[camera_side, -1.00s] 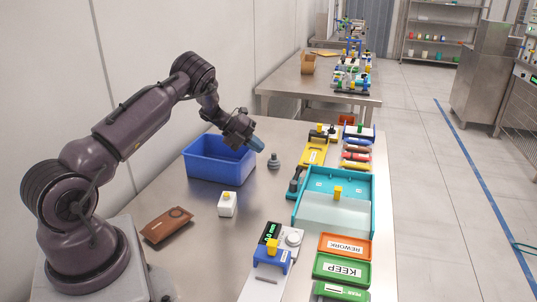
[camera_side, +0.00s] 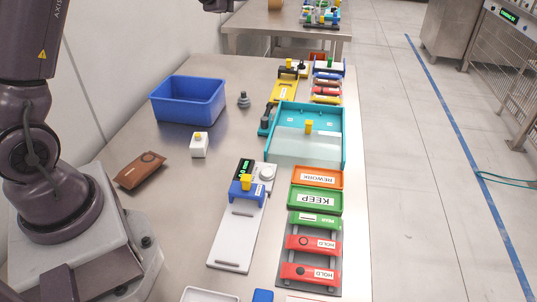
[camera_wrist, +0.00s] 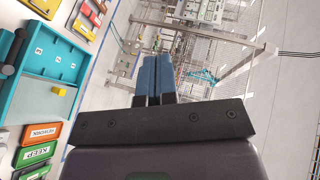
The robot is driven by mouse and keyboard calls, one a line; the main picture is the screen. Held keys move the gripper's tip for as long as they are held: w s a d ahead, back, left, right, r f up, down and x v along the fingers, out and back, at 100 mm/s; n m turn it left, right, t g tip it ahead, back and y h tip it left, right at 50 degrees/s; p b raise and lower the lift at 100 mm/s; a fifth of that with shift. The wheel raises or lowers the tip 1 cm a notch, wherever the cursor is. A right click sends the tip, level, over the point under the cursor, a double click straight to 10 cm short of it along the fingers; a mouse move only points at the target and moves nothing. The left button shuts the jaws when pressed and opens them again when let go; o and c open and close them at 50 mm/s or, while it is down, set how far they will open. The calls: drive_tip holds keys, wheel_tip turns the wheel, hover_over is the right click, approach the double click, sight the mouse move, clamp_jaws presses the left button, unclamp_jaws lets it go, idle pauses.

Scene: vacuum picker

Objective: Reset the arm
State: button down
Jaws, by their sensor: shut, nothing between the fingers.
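My gripper (camera_wrist: 154,80) shows in the wrist view with its two blue fingers together and nothing between them. It points out over the floor beyond the table, clear of every object. In the side view my arm stands tall at the left, and its upper part and the gripper fingers are out of the picture; only a dark piece of it shows at the top edge.
The air above is free.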

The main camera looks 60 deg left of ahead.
drive_tip(key=s+d+r+n+g+y, duration=0.1)
drive_tip(key=s+d+r+n, duration=0.4)
drive_tip(key=d, duration=0.1)
drive_tip(key=s+d+f+n+g+h, duration=0.2)
drive_tip(key=s+d+n+g, duration=0.1)
drive_tip(key=s+d, duration=0.8)
drive_tip(key=s+d+f+n+g+h, duration=0.2)
drive_tip(key=s+d+n+g+h, duration=0.1)
drive_tip(key=s+d, duration=0.8)
drive_tip(key=s+n+g, duration=0.1)
drive_tip(key=s, duration=0.2)
drive_tip(key=shift+f, duration=0.4)
drive_tip(key=shift+w, duration=0.15)
